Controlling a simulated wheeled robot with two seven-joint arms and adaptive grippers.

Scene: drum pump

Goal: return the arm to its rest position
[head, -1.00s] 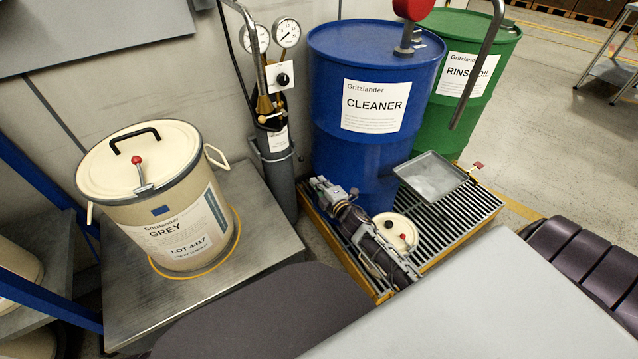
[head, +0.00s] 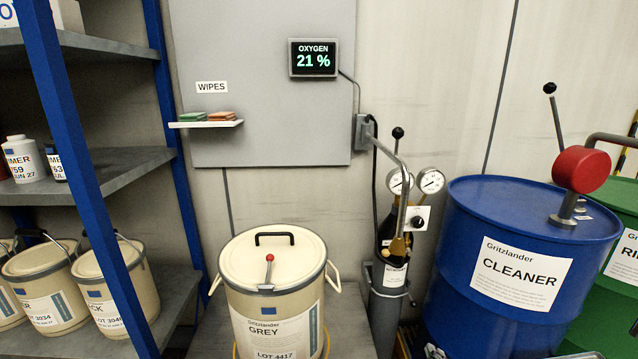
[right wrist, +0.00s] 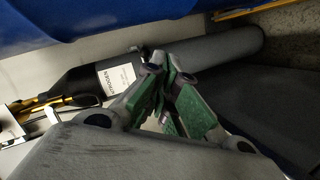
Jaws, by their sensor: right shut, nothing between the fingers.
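My right gripper (right wrist: 165,95) shows in the right wrist view with its green-padded fingers together and nothing between them. A gas cylinder (right wrist: 205,55) with a white label lies across the picture behind the fingertips, apart from them as far as I can tell. In the head view, at most a small piece of my right gripper (head: 434,351) shows at the bottom edge, in front of the blue drum. The rest of the right arm is below the picture. My left gripper is in neither view.
The blue CLEANER drum (head: 525,265) with a red-headed pump stands at right, the green drum (head: 618,272) beyond it. The gas cylinder with gauges (head: 387,300) and the GREY pail (head: 270,305) stand left of it. Blue-posted shelves (head: 85,175) fill the left.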

